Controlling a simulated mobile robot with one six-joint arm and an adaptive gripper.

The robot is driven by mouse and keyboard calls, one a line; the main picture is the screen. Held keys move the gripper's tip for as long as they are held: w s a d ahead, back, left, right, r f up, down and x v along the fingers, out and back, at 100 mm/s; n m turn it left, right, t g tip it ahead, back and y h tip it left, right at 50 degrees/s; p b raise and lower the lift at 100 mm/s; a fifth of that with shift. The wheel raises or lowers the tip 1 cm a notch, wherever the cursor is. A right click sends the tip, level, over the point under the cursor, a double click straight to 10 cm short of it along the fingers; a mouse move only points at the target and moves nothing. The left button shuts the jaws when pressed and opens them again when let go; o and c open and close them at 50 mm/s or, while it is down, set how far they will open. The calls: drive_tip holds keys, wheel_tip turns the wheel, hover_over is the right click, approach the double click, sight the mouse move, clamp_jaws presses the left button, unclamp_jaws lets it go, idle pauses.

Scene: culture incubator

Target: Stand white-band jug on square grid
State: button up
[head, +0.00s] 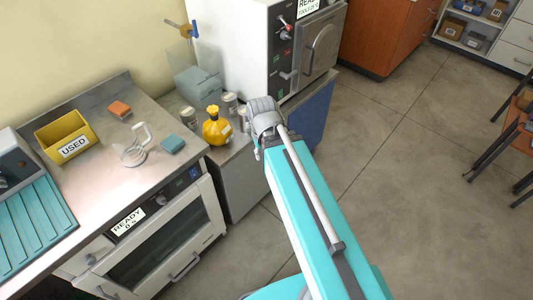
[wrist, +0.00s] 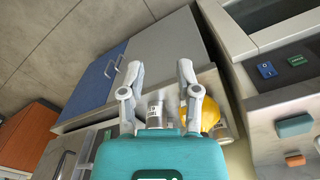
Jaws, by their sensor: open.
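Several small grey metal jugs stand on the low counter right of the bench in the head view, one at the left (head: 189,116) and one at the back (head: 229,104). Which one has the white band is too small to tell there. In the wrist view a grey jug with a pale band (wrist: 155,113) shows between my gripper's fingers, farther off, its lower part hidden by my gripper body. My gripper (wrist: 159,72) is open, with nothing held. In the head view my arm hides most of it. I cannot make out a square grid in either view.
A yellow flask (head: 216,130) stands close among the jugs. A clear box (head: 196,84) is behind them, and a white machine (head: 285,55) is to the right. The bench holds a yellow USED bin (head: 68,139), a white looped stand (head: 134,155) and orange and teal blocks.

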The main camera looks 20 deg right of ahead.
drive_tip(key=shift+s+d+m, duration=0.25)
drive_tip(key=shift+d+m, duration=0.1)
drive_tip(key=shift+m, duration=0.05)
drive_tip(key=shift+o, duration=1.3)
